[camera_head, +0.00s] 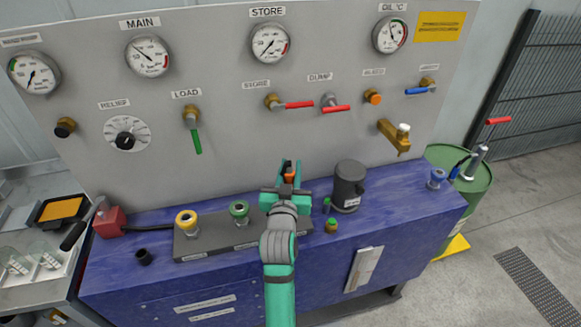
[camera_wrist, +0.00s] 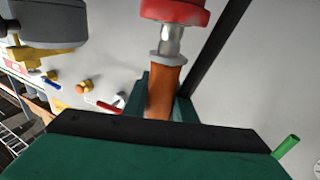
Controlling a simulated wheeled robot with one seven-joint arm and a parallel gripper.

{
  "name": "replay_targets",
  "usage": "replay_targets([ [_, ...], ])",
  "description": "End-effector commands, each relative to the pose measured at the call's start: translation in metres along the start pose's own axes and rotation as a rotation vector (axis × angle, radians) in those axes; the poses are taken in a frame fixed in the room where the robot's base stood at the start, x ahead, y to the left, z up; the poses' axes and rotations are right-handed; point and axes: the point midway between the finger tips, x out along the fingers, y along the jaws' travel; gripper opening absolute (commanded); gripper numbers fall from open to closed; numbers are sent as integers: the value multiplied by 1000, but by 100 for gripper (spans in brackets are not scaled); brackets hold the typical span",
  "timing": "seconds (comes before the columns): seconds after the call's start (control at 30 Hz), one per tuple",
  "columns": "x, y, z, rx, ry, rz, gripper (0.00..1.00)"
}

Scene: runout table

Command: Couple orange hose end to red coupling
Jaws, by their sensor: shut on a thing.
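My gripper (camera_head: 290,172) is shut on the orange hose end (camera_wrist: 163,92), above the coupling block (camera_head: 215,247) on the blue bench. The hose end is an orange sleeve with a pale collar and a silver metal tip. In the wrist view the tip points up the picture at the red coupling (camera_wrist: 175,10), which is cut off by the top edge. The tip overlaps or meets the red coupling there; I cannot tell whether it is seated. In the head view my arm hides the red coupling, and only a bit of orange (camera_head: 290,177) shows between the fingers.
Yellow (camera_head: 187,221) and green (camera_head: 239,211) couplings stand left of my arm. A dark grey canister (camera_head: 348,187) stands close on the right, with a small green-topped fitting (camera_head: 331,226) before it. The gauge panel (camera_head: 225,120) with valve levers rises behind. A blue coupling (camera_head: 436,179) is far right.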

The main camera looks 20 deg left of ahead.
Motion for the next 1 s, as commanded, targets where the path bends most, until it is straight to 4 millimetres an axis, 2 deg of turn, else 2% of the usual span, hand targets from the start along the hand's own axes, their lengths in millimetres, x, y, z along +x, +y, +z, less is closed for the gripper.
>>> replay_targets([
  [1.0, 0, 0, 22, 1, 0, 0, 0],
])
